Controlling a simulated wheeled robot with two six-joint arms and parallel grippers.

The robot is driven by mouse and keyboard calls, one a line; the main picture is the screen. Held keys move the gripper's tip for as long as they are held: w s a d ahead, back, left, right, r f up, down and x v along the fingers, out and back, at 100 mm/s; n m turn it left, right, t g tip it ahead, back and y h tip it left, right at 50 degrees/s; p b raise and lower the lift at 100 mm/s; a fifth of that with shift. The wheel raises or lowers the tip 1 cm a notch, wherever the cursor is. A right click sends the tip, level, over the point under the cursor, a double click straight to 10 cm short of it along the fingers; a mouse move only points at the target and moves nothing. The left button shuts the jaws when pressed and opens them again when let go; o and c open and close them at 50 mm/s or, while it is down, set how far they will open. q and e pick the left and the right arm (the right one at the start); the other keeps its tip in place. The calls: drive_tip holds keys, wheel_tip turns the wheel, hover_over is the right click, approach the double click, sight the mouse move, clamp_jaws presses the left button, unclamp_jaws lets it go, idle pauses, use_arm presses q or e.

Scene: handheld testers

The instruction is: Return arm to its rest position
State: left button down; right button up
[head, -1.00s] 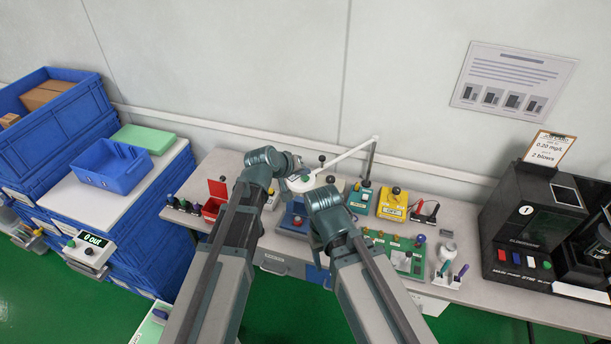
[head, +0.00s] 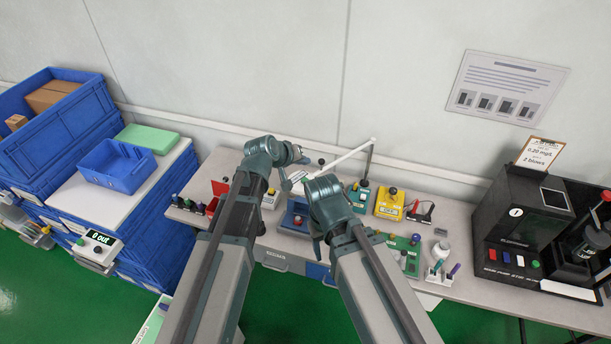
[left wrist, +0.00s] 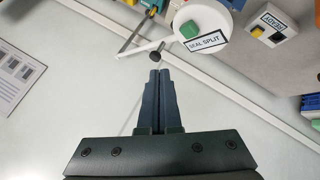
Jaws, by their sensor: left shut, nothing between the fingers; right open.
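My left arm reaches in over the bench, and its gripper (head: 300,153) is near the wall behind the bench. In the left wrist view its two dark fingers (left wrist: 160,74) are pressed together with nothing between them. They point towards a white round head (left wrist: 215,18) with a green button and a "SEAL SPLIT" label, and look apart from it. My right gripper (head: 318,248) hangs low over the front of the bench, mostly hidden behind its own wrist. No held object shows in it.
The bench (head: 455,220) carries several testers: a yellow box (head: 389,206), a blue box (head: 295,215), a green panel (head: 402,252). A black machine (head: 520,225) stands at the right. Blue crates (head: 60,130) and a blue tray (head: 117,167) are at the left.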

use_arm(q)
drive_tip(key=s+a+f+m+g+y+b, duration=0.1)
drive_tip(key=s+a+f+m+g+y, duration=0.1)
drive_tip(key=s, duration=0.6)
drive_tip(key=s+a+f+m+g+y+b, duration=0.1)
drive_tip(key=s+f+g+y+b, duration=0.1)
drive_tip(key=s+f, duration=0.3)
drive_tip(key=s+a+f+m+g+y+b, duration=0.2)
drive_tip(key=s+f+g, duration=0.1)
drive_tip(key=s, duration=0.9)
drive_tip(key=shift+s+a+f+m+g+y, duration=0.3)
drive_tip(key=shift+s+f+g+y, duration=0.1)
drive_tip(key=shift+f, duration=0.35)
